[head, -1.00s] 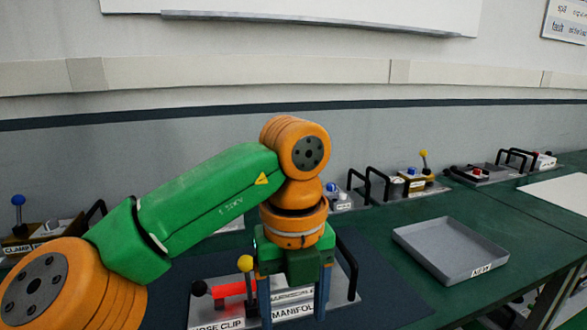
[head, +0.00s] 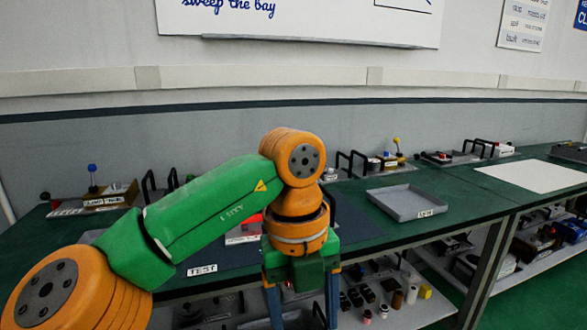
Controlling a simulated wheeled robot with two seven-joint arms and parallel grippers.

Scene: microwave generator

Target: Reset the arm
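My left arm (head: 205,210), green and orange, comes in from the left and is bent over at the wrist. Its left gripper (head: 302,308) points down, with two blue fingers spread apart and nothing seen between them. The fingertips run close to the bottom edge of the picture. The gripper appears in front of the workbench's front edge, over the lower shelf in the picture. My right arm and gripper are not in view.
A green workbench (head: 440,209) runs along the wall. A grey tray (head: 406,202), a white sheet (head: 530,176) and several handled fixtures stand on it. A red part (head: 248,222) is partly hidden behind my arm. The lower shelf (head: 400,312) holds small items.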

